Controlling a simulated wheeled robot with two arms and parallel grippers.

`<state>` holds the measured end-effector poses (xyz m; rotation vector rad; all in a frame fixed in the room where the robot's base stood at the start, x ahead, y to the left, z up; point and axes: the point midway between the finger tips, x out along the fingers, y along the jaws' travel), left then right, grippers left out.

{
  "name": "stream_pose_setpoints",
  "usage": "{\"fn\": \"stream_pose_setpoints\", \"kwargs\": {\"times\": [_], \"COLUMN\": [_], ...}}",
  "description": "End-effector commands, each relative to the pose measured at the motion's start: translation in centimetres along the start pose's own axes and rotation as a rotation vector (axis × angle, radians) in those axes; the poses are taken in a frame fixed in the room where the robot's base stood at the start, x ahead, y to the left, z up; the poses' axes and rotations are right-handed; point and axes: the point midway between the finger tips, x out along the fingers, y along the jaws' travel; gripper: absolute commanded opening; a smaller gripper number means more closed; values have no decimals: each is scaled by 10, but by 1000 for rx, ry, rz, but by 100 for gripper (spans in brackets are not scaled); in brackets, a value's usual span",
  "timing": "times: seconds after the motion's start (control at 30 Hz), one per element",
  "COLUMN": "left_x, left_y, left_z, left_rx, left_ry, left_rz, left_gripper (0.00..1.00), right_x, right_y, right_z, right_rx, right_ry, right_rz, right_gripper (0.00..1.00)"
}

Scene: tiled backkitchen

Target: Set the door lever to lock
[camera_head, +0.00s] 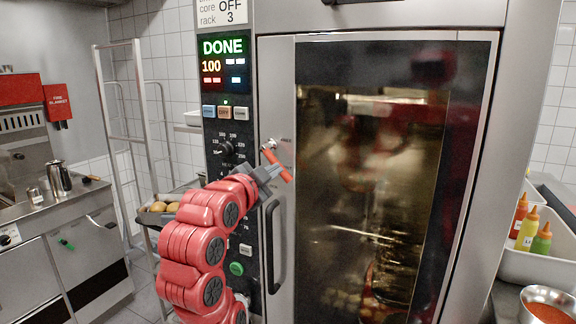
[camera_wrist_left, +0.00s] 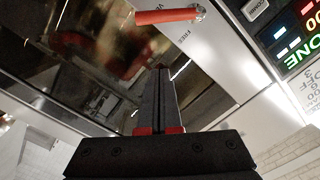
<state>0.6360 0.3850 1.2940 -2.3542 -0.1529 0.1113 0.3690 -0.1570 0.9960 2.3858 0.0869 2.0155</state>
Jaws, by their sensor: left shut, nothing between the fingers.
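The door lever (camera_head: 279,167) is a short red-orange bar on the left side of the steel oven door frame. In the head view it slants from upper left to lower right, below a small round metal pivot and a "FREE" label. My left gripper (camera_head: 272,173) is at the lever and overlaps its middle in this view. In the left wrist view the lever (camera_wrist_left: 168,16) lies just beyond the closed fingertips (camera_wrist_left: 160,72), with a small gap in the picture. I cannot tell if they touch. The fingers are shut and empty. My right gripper is out of view.
The oven's control panel (camera_head: 226,128) with "DONE" display and a knob is left of the door. A dark vertical door handle (camera_head: 272,245) is below the lever. The glass door (camera_head: 375,170) is closed. A tray of bottles (camera_head: 531,262) stands at right.

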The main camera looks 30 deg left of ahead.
Motion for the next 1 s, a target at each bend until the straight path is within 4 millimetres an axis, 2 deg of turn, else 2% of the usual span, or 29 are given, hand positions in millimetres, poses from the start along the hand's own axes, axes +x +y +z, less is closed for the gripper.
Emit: {"fn": "stream_pose_setpoints", "kwargs": {"times": [0.17, 0.6, 0.7, 0.8, 1.0], "left_x": [16, 103, 104, 107, 109], "left_y": [0, -1, -2, -1, 1], "left_z": [-1, -1, 19, 29, 38], "left_rx": [-1, -1, -2, -1, -2], "left_ry": [-3, -3, -5, -4, 0], "left_rz": [6, 4, 1, 2, 2], "left_gripper": [0, 0, 0, 0, 0], "right_x": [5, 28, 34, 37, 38], "right_y": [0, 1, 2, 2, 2], "right_z": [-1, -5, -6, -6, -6], "right_rx": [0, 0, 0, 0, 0], "right_ry": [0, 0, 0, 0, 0], "right_rz": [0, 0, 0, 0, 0], "right_gripper": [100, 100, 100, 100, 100]}}
